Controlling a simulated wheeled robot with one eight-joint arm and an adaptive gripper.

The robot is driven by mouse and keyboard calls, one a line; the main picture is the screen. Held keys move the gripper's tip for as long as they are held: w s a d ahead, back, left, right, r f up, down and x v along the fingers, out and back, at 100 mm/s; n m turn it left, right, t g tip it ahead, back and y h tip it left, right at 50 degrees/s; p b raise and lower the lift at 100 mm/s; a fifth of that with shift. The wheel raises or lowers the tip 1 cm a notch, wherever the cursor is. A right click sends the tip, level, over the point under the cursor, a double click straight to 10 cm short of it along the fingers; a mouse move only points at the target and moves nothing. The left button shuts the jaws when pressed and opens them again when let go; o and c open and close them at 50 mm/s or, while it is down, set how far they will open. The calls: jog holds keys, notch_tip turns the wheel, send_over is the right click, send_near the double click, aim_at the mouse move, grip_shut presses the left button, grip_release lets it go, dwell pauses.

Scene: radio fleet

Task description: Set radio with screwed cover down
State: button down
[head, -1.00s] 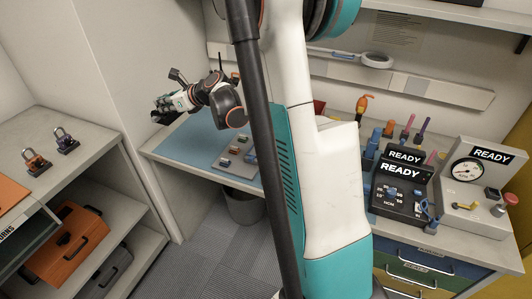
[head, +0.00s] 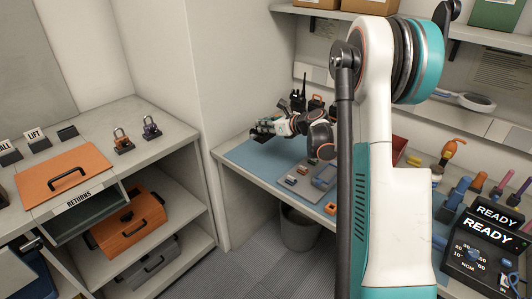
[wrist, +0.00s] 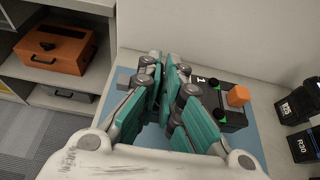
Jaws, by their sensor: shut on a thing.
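A black radio (wrist: 234,118) with a white "1" label, green spots and an orange block on it is between my gripper's fingers in the wrist view. My gripper (wrist: 172,75) has teal fingers closed on it, and they hide much of its body. In the head view my gripper (head: 268,128) is low over the far left part of the blue mat (head: 250,154), with a dark part of the radio (head: 260,138) at its tip. I cannot tell whether the radio touches the mat. The cover and its screws cannot be made out.
Other black radios (head: 298,101) stand behind the mat; one marked R30 (wrist: 306,144) shows at right in the wrist view. A grey tray with small parts (head: 300,182) lies right of my gripper. Two padlocks (head: 151,127) stand on the left counter. READY devices (head: 488,240) are at right.

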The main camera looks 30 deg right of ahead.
notch_tip(320, 180, down, 10)
jog(key=b, duration=0.3)
jog(key=shift+f, duration=0.1)
jog(key=c, duration=1.8)
grip_release()
jog(key=shift+s+r, duration=0.2)
jog(key=shift+r, duration=0.05)
jog(key=p+v, duration=0.3)
jog(key=v, duration=0.8)
jog(key=shift+s+d+r, duration=0.15)
jog(key=shift+s, duration=0.1)
